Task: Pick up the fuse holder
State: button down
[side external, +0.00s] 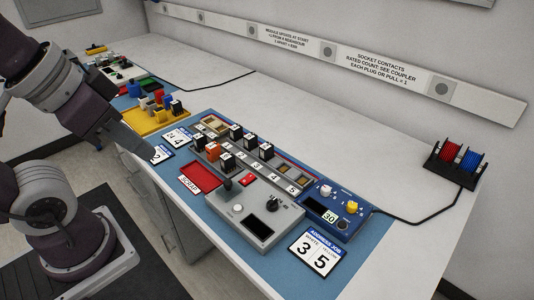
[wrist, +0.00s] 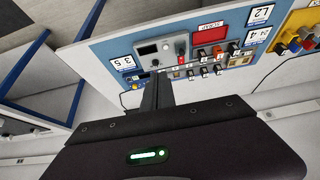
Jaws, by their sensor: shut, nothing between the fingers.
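I cannot tell which part is the fuse holder; no readable label marks it. Several small black blocks with pale faces (side external: 236,132) and an orange block (side external: 212,152) stand in the numbered strip (side external: 284,170) on the blue mat. The blocks also show small in the wrist view (wrist: 205,72). My gripper (side external: 150,154) is above the left edge of the bench, left of the strip and apart from the blocks. In the wrist view my gripper's dark fingers (wrist: 158,88) are together with nothing between them.
A red scrap tray (side external: 203,178) and a grey control box (side external: 252,215) lie in front of the strip. A blue meter box (side external: 337,213) is at its right end. A yellow tray of coloured parts (side external: 157,122) lies behind left. The white bench's right side is clear before the wire spools (side external: 459,155).

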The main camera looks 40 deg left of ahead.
jog(key=c, duration=0.8)
grip_release()
jog(key=shift+c, duration=0.2)
jog(key=w+r+n+g+h, duration=0.2)
jog(key=w+r+n, duration=0.25)
jog(key=w, duration=0.45)
jog(key=n+g+y, duration=0.2)
jog(key=n+g, duration=0.2)
jog(key=n, duration=1)
send_over(266, 146)
jog(key=shift+m, duration=0.25)
jog(key=f, duration=2.7)
jog(key=shift+w+a+f, duration=0.25)
jog(key=shift+w+a, duration=0.1)
jog(key=shift+a, duration=0.05)
jog(key=f, duration=0.7)
jog(key=shift+s+d, duration=0.25)
jog(key=shift+d, duration=0.15)
